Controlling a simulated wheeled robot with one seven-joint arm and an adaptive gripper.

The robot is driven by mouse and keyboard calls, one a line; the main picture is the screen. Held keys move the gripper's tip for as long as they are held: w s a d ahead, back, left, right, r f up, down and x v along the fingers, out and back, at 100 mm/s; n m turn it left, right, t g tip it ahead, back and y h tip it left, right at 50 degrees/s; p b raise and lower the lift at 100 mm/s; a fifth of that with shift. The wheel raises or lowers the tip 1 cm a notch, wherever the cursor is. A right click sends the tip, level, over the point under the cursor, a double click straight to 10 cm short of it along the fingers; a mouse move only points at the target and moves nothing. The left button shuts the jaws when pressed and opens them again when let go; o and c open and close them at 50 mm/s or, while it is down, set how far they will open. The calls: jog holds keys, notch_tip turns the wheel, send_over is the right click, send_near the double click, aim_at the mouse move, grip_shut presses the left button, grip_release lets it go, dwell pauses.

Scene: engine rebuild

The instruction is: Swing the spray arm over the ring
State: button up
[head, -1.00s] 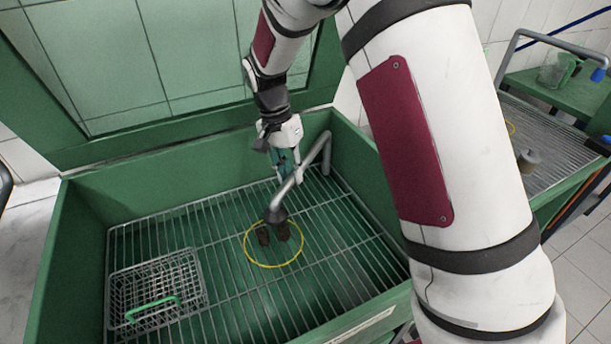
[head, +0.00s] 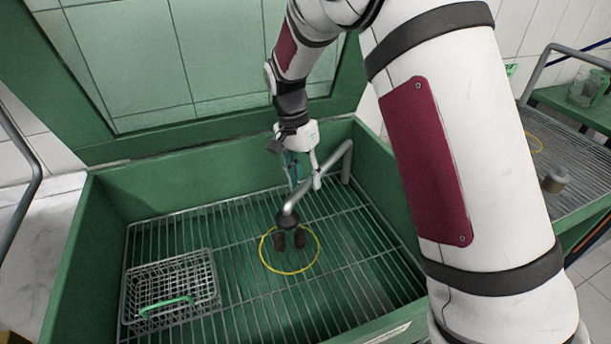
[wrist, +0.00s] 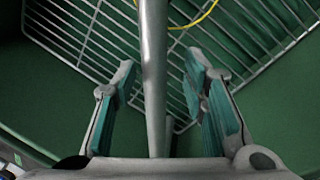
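The spray arm (head: 328,173) is a grey bent pipe rising at the basin's back right corner. It reaches forward and left to a dark nozzle head (head: 287,219). In the head view the head overlaps the back part of the yellow ring (head: 290,273) on the grate; its height above the ring is hard to judge. My gripper (head: 302,184) points down at the pipe's middle. In the wrist view the pipe (wrist: 154,60) runs between my two teal-padded fingers (wrist: 160,80), with a gap on each side. The fingers are apart.
A wire basket (head: 190,276) with a green handle sits at the grate's left. Green basin walls (head: 91,245) surround the grate. A cart (head: 588,195) stands at the right.

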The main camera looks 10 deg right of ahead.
jog(key=shift+s+d, duration=0.1)
jog(key=s+d+n+t+p, duration=0.1)
jog(key=s+d+n+p, duration=0.2)
jog(key=d+n, duration=0.5)
jog(key=s+d+n+t+p, duration=0.1)
jog(key=s+d+n+p, duration=0.15)
jog(key=d, duration=0.85)
notch_tip(320, 180, up, 14)
jog(key=s+a, duration=0.1)
jog(key=a, duration=0.2)
jog(key=s+a+r+t+p, duration=0.1)
jog(key=s+a+r+p, duration=0.1)
jog(key=s+r, duration=0.8)
jog(key=shift+s+a+r+t+p, duration=0.3)
jog(key=shift+a+r+t+p, duration=0.1)
jog(key=shift+a+r, duration=0.05)
